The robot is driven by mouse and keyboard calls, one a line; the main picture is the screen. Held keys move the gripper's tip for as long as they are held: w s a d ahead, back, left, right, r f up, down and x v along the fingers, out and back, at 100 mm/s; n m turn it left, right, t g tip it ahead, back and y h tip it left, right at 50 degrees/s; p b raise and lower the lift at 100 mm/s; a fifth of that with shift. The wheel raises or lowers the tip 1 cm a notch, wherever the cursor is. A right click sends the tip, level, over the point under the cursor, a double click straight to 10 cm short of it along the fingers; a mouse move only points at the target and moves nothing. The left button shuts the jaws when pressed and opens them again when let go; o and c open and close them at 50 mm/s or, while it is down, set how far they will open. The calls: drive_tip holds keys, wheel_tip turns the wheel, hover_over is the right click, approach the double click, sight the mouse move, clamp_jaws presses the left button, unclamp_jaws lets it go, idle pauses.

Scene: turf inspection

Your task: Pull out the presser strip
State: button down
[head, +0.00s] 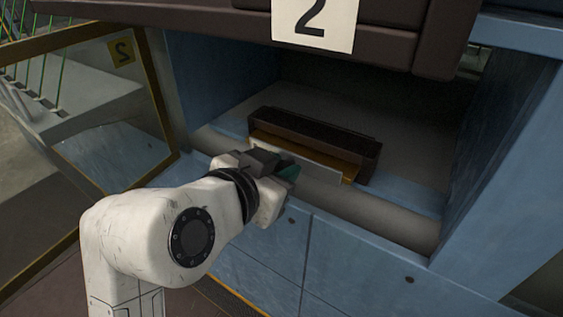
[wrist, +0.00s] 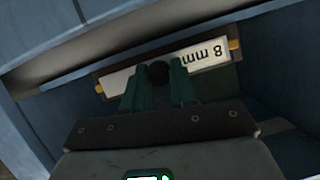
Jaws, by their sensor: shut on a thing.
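The presser strip shows in the head view as a pale front plate (head: 322,168) with brass-coloured edges, at the front of a long dark housing (head: 325,133) in the blue bay. In the wrist view the strip's plate (wrist: 206,58) reads "8 mm" upside down, with brass ends, framed by dark brown. My gripper (head: 286,172) is at the plate's left part in the head view. In the wrist view my green fingers (wrist: 159,82) are shut on a dark round knob (wrist: 158,72) at the plate's middle. The fingers partly hide the plate; how far the strip sits inside cannot be told.
A brown panel marked "2" (head: 314,22) overhangs the bay. A grey roller (head: 375,218) runs along the bay's front edge. Blue side walls (head: 500,155) bound it. An open framed glass door (head: 95,130) stands at left. Free room lies behind the housing.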

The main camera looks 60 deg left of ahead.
drive_tip(key=shift+s+d, duration=0.25)
drive_tip(key=shift+s, duration=0.3)
drive_tip(key=shift+s+d, duration=0.15)
drive_tip(key=shift+s, duration=0.15)
drive_tip(key=shift+s+d, duration=0.25)
drive_tip(key=shift+s, duration=0.15)
drive_tip(key=s+d, duration=0.4)
drive_tip(key=s, duration=0.4)
drive_tip(key=shift+s+d+b, duration=0.3)
drive_tip(key=shift+d+b, duration=0.1)
drive_tip(key=shift+b, duration=0.05)
idle(0.9)
idle(0.6)
